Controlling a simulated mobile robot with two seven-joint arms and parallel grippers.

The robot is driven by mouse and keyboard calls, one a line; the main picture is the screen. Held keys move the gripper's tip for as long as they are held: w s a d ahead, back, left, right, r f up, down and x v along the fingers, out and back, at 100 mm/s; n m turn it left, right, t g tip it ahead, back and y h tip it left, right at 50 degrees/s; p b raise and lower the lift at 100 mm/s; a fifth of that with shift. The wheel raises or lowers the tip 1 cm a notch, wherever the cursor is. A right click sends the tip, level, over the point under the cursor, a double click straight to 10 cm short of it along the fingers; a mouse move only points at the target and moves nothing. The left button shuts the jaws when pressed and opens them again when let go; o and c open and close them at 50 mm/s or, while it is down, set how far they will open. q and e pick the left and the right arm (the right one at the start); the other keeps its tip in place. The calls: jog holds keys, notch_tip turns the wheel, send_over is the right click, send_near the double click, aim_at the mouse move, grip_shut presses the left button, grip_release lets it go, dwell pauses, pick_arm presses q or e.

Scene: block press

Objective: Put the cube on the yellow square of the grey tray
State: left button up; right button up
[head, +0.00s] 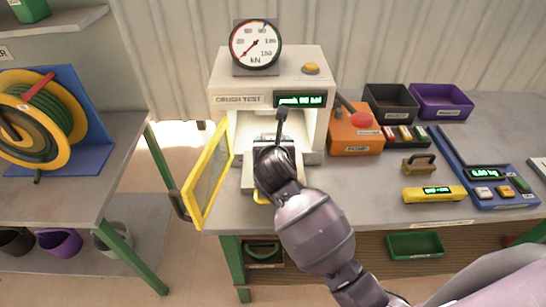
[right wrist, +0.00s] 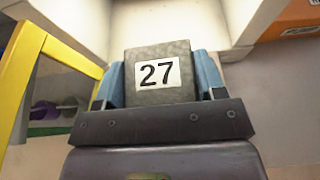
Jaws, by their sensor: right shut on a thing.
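The cube (right wrist: 160,50) is dark grey with a white label reading 27. It sits between the blue fingers of my right gripper (right wrist: 158,82), which is shut on it. In the head view my right gripper (head: 274,146) is at the front opening of the crush-test press (head: 232,82), and the cube is hidden or too small to make out there. A bit of yellow (head: 262,198) shows just below my gripper, mostly covered by my arm. My left gripper is not in view.
The press's yellow-framed door (head: 208,172) stands open to the left of my gripper. An orange box with a red button (head: 355,138) stands right of the press. A yellow device (head: 434,194) and a blue board (head: 486,178) lie farther right. Bare bench (head: 375,188) lies between.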

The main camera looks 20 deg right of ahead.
jog(key=shift+f, duration=2.4)
jog(key=shift+f, duration=0.15)
jog(key=o, duration=1.2)
